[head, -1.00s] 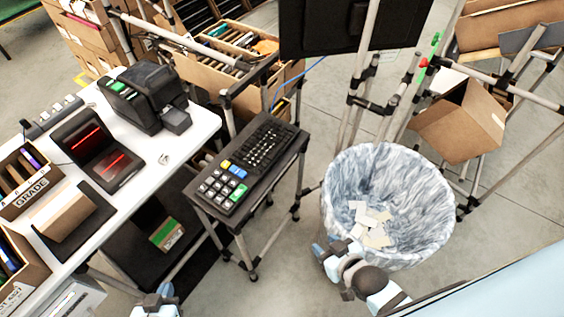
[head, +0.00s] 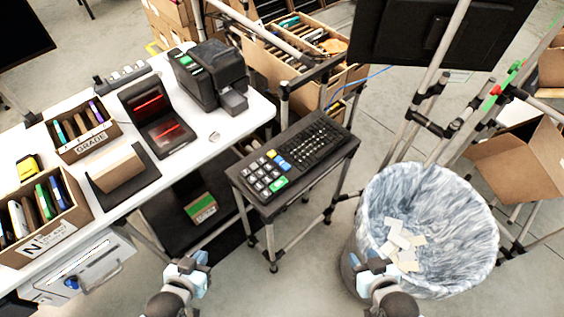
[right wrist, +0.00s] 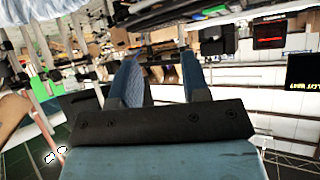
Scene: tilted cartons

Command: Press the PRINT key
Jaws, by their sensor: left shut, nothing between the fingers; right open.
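A black keyboard (head: 318,138) with a keypad (head: 264,174) of large keys sits on a small dark stand. The keypad has several white keys, a yellow key (head: 271,154), a blue key (head: 281,162) and a green key (head: 278,183). The key labels are too small to read, so I cannot tell which key is PRINT. My left gripper (head: 190,264) is shut and empty, below and left of the keypad in the head view. My right gripper (head: 370,262) is open, in front of the bin; its two spread blue fingers (right wrist: 160,78) show in the right wrist view. Neither touches the keypad.
A white table (head: 140,195) with a black printer (head: 208,75), a red-lit scanner (head: 158,118) and boxes stands at left. A lined bin (head: 465,220) with paper scraps stands right of the keyboard stand. A monitor (head: 410,35) and pole frames stand behind. Floor before the stand is clear.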

